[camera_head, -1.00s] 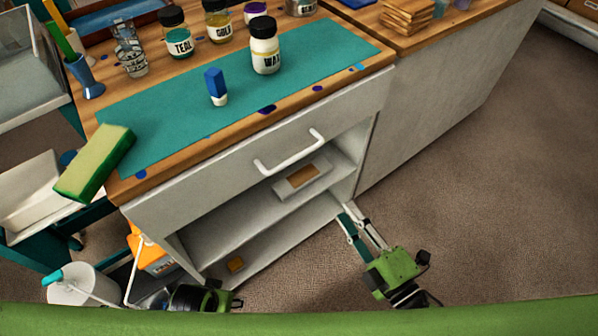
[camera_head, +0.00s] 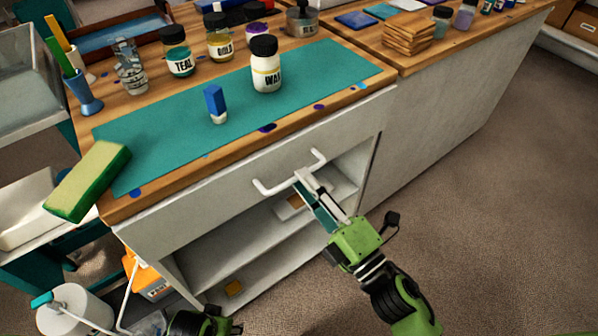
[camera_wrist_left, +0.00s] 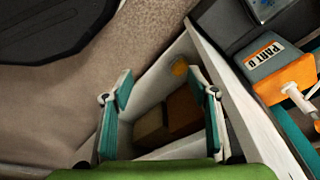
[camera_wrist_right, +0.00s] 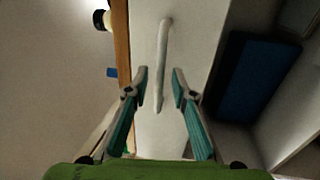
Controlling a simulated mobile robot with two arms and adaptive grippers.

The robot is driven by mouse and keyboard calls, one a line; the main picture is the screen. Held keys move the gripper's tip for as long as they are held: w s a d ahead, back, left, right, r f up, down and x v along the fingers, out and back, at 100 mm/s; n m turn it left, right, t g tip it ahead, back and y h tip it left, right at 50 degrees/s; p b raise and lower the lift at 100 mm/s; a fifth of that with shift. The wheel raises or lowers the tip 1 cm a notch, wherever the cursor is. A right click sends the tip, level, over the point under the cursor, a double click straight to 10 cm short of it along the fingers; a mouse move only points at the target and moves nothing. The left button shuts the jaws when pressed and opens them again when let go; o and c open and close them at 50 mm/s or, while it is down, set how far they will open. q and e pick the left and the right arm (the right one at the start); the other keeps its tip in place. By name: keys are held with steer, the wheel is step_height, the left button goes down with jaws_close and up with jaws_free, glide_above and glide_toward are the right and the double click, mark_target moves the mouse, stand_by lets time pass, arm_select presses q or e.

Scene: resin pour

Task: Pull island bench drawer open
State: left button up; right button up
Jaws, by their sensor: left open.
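The drawer front (camera_head: 215,200) of the island bench is pale grey and looks flush with the cabinet below the wooden top. Its white bar handle (camera_head: 268,188) runs across the front, and it shows in the right wrist view (camera_wrist_right: 162,55). My right gripper (camera_head: 303,177) is at the middle of the handle in the head view. In the right wrist view its fingers (camera_wrist_right: 160,75) are apart, one on each side of the bar, with visible gaps. My left gripper (camera_wrist_left: 163,88) is open and empty, low near the cabinet's open shelves; in the head view only its arm shows.
On the bench top, a teal mat (camera_head: 180,135) carries a wax jar (camera_head: 266,70) and a blue-and-white block (camera_head: 215,104). A sponge (camera_head: 87,182) overhangs the left corner. Orange-topped container (camera_wrist_left: 283,75) stands beside the cabinet. Floor (camera_head: 480,210) at right is clear.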

arm_select(q)
steer(key=shift+s+f, duration=0.15)
steer(key=shift+f, duration=0.45)
arm_select(e)
steer(key=shift+x, duration=1.4)
jaws_close()
steer(key=shift+d, duration=0.15)
